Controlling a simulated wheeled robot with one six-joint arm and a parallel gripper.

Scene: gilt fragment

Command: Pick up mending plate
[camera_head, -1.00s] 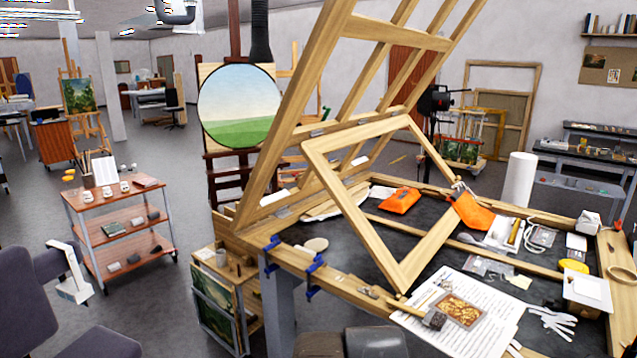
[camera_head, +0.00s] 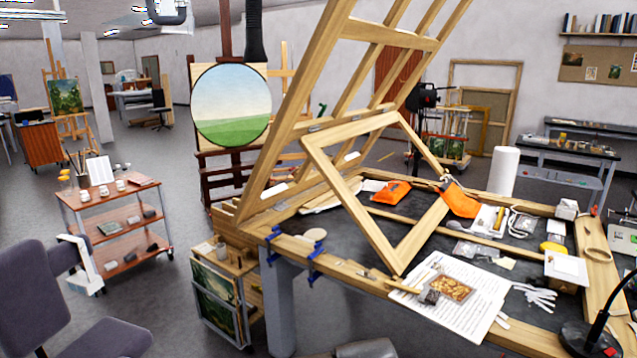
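I cannot pick out a mending plate for sure. A small metallic piece (camera_head: 367,274) lies on the front rail of the wooden-edged worktable (camera_head: 340,270), too small to identify. A clear bag (camera_head: 474,250) with small contents lies on the dark table top; what is in it is unclear. A tilted wooden frame (camera_head: 350,210) stands over the table's left half. My gripper is not recognisable in this view.
A black lamp (camera_head: 595,335) stands at lower right.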

